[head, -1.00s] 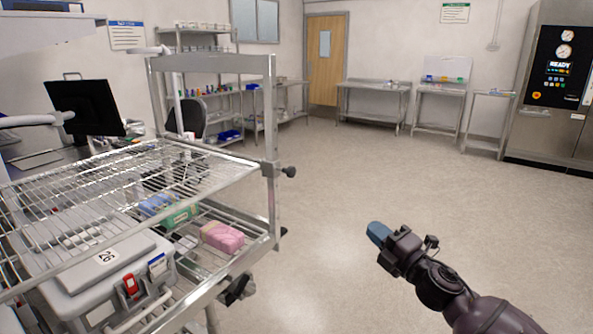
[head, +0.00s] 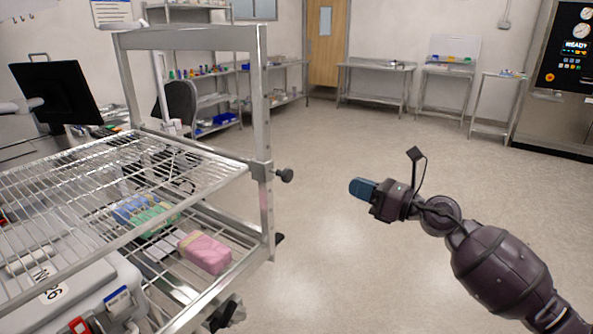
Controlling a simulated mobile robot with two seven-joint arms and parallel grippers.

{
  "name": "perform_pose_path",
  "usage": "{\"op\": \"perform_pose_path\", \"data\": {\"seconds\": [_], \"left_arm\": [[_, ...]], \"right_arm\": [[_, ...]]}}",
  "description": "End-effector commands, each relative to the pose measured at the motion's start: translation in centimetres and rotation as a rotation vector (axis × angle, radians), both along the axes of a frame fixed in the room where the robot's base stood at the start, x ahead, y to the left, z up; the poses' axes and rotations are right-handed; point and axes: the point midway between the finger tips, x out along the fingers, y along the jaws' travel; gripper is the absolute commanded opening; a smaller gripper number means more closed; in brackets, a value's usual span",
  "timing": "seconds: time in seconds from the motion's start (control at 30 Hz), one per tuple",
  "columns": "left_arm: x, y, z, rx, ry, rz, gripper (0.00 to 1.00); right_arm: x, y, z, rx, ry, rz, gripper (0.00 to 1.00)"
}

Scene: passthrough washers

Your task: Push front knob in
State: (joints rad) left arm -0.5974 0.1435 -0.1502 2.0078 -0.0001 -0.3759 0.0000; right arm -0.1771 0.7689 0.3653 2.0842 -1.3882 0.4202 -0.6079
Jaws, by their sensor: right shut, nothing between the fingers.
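The front knob is a small black knob (head: 285,175) sticking out to the right from the near upright post (head: 262,150) of the metal rack. A second dark knob or lever (head: 279,239) shows lower on the same post, mostly hidden. My right gripper (head: 357,188) is shut and empty, with blue fingertips pointing left. In the picture it is to the right of the black knob at nearly the same height, with a clear gap between them.
The rack's wire shelf (head: 130,190) sits above a lower shelf holding a pink pack (head: 205,252) and green and blue packs (head: 150,214). A grey case (head: 70,295) stands at lower left. Open floor (head: 330,270) lies right of the rack. Steel tables (head: 377,70) stand far back.

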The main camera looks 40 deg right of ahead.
Motion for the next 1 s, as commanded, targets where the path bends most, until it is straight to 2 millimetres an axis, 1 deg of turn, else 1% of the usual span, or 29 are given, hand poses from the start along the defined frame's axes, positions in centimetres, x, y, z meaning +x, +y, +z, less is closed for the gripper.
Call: {"op": "perform_pose_path", "data": {"seconds": [0.1, 0.2, 0.67, 0.83, 1.0], "left_arm": [[0.2, -0.1, 0.1, -0.001, -0.004, -0.001, 0.43], [0.5, -0.1, 0.3, -0.002, -0.01, -0.002, 0.43], [0.3, 0.1, 0.2, 0.003, -0.004, -0.003, 0.43], [0.2, 0.1, 0.4, 0.002, -0.005, -0.002, 0.43], [0.1, 0.0, 0.7, 0.0, -0.007, 0.002, 0.43]], "right_arm": [[-0.2, 0.5, -1.1, -0.151, 0.009, 0.02, 0.0], [-0.3, 0.7, -1.4, -0.199, 0.008, 0.035, 0.0], [-0.1, 0.8, -1.4, -0.211, 0.0, 0.035, 0.0], [1.2, 1.4, -1.2, -0.21, -0.002, 0.036, 0.0], [3.6, 2.5, -1.2, -0.209, -0.003, 0.036, 0.0]]}}
